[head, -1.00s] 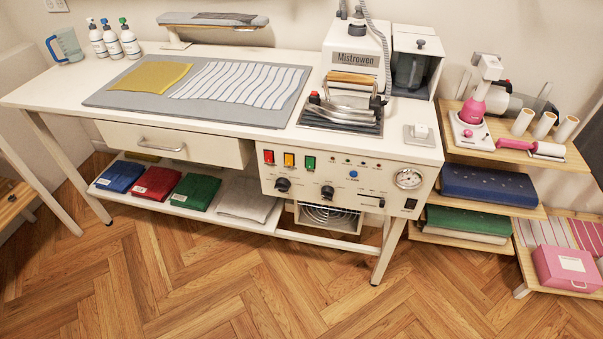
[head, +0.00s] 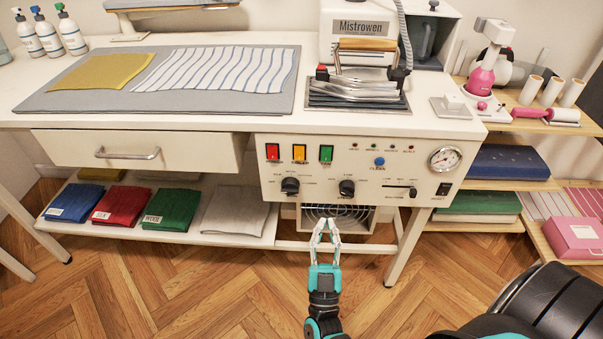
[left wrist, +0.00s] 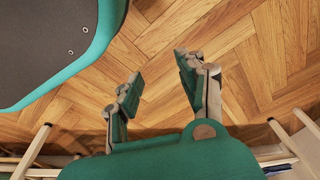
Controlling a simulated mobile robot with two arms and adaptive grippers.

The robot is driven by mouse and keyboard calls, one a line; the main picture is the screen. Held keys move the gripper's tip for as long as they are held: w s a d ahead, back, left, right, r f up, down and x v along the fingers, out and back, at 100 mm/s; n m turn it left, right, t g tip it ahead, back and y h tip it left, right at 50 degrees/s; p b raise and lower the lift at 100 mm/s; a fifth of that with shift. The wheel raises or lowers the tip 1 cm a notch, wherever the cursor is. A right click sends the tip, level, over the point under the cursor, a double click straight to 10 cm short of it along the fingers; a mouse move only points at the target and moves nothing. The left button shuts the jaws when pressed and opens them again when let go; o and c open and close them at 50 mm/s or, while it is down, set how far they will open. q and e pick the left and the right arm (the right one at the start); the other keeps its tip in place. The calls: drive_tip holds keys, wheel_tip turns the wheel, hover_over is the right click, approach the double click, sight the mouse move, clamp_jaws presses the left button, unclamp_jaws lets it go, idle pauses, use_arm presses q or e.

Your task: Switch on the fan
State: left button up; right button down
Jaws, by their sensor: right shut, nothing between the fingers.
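The control panel (head: 350,172) on the front of the white ironing station carries a red switch (head: 272,152), a yellow switch (head: 299,153) and a green switch (head: 326,153), whose small label appears to read FAN. A fan unit with a round wire grille (head: 345,212) sits under the panel, partly covered by my right gripper. My right gripper (head: 326,228) is shut and empty, below the panel and apart from the switches. In the left wrist view my left gripper (left wrist: 158,82) is open and empty above the wooden floor. It is outside the head view.
The panel also has a blue button (head: 379,161), black knobs (head: 290,186), a slider and a gauge (head: 445,158). A drawer (head: 140,149) is to the left. Folded cloths (head: 117,206) lie on the lower shelf. An iron (head: 355,85) rests on top. The floor in front is clear.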

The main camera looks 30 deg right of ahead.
drive_tip(key=shift+s+r, duration=0.15)
drive_tip(key=shift+d, duration=0.1)
drive_tip(key=p, duration=0.1)
approach(328, 150)
wheel_tip(328, 150, up, 4)
use_arm(q)
drive_tip(key=shift+s+a+f, duration=0.1)
drive_tip(key=shift+s+f, duration=0.7)
drive_tip(key=shift+f, duration=0.1)
use_arm(e)
drive_tip(key=w+d, duration=0.2)
drive_tip(key=w, duration=0.1)
drive_tip(key=shift+w+f, duration=0.1)
drive_tip(key=shift+f, duration=0.25)
use_arm(q)
drive_tip(key=shift+f, duration=0.1)
